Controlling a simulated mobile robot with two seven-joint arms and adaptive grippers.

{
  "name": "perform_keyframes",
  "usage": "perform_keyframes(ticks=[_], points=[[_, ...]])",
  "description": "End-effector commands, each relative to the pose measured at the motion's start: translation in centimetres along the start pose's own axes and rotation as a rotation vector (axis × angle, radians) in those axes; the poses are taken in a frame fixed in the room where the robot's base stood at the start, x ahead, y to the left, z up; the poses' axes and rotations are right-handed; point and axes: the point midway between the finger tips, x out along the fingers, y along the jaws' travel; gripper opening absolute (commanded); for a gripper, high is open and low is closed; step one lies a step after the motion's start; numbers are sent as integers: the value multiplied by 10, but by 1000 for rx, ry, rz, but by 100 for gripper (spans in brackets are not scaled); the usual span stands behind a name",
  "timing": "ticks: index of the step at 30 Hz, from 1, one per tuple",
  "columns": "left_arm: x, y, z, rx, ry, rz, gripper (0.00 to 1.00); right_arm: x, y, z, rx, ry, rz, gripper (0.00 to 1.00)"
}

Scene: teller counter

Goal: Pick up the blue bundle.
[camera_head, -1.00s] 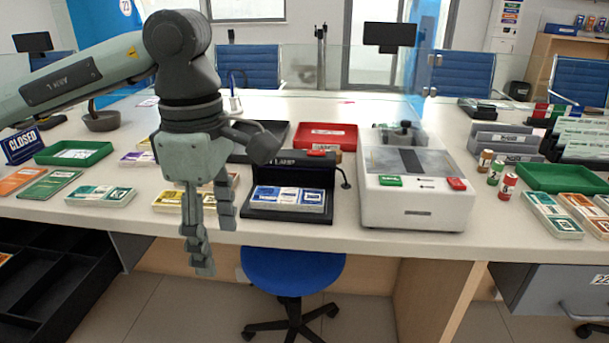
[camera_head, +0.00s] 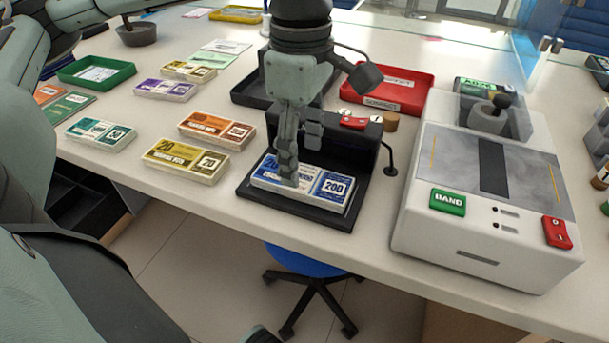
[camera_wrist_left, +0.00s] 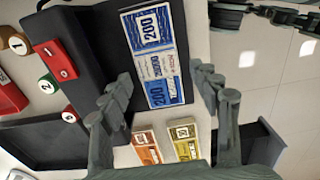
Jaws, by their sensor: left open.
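The blue bundle (camera_head: 335,188), marked 200, lies flat on the black tray of a small dark counting device (camera_head: 240,192) near the counter's front edge. My left gripper (camera_head: 301,160) points down over the bundle's left and middle part, its fingers apart. One finger covers part of the bundle in the head view. In the left wrist view the blue bundle (camera_wrist_left: 153,58) shows between and beyond the open fingers (camera_wrist_left: 163,80), with nothing held. Whether the fingers touch it I cannot tell. My right gripper is not in view.
A yellow bundle (camera_head: 186,159) and an orange bundle (camera_head: 216,130) lie left of the device. The white banding machine (camera_head: 480,262) is further right. A red tray (camera_head: 385,92) is behind.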

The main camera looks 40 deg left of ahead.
Motion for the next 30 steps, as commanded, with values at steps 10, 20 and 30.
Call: perform_keyframes(ticks=[10,20,30], points=[[40,2,-2,-1,1,0,62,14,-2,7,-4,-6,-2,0],[41,2,-2,-1,0,1,47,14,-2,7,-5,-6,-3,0],[40,2,-2,-2,0,1,15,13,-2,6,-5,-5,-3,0]])
